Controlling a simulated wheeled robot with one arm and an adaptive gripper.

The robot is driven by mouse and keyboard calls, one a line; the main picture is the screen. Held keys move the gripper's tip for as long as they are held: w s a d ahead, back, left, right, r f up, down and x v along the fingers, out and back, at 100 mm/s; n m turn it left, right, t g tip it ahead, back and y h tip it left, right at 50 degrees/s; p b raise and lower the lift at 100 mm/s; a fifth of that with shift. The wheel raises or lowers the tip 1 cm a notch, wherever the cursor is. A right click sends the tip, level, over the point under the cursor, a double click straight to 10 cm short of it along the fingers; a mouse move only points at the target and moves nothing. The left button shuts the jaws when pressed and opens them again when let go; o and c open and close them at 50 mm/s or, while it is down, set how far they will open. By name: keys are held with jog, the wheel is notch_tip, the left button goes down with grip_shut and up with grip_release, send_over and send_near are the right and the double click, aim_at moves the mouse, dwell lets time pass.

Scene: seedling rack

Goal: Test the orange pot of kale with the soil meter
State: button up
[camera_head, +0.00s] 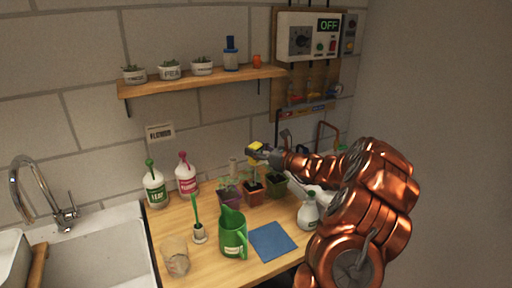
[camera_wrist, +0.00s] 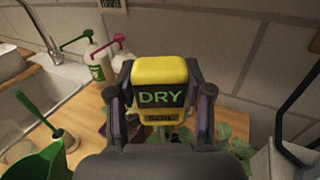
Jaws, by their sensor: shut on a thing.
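My gripper (camera_head: 262,153) is shut on the yellow soil meter (camera_head: 256,147), above the row of pots on the wooden counter. In the wrist view the soil meter (camera_wrist: 160,85) sits between the fingers, and its display reads DRY above the word SOIL. The orange pot (camera_head: 252,194) with its plant stands directly below the meter. A thin probe seems to run from the meter down toward this pot. The head view is too small to tell how deep its tip is. In the wrist view the meter and gripper hide most of the pot.
A purple pot (camera_head: 230,195) and a dark green pot (camera_head: 276,184) stand close on either side. A green watering can (camera_head: 233,238), a blue mat (camera_head: 271,242) and a white spray bottle (camera_head: 309,213) are in front. A shelf (camera_head: 205,82) hangs above left. The sink (camera_head: 100,250) is at left.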

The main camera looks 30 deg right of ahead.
aim_at(256, 145)
jog(key=shift+f, duration=0.5)
jog(key=shift+f+b, duration=0.7)
jog(key=shift+f, duration=0.55)
dwell(0.4)
dwell(0.8)
jog(key=shift+r+p, duration=3.55)
jog(key=shift+r, duration=2)
jog(key=shift+s, duration=0.1)
jog(key=s+a+r+b, duration=0.1)
jog(key=s+a+r, duration=0.2)
jog(key=s, duration=0.7)
jog(key=shift+a, duration=0.6)
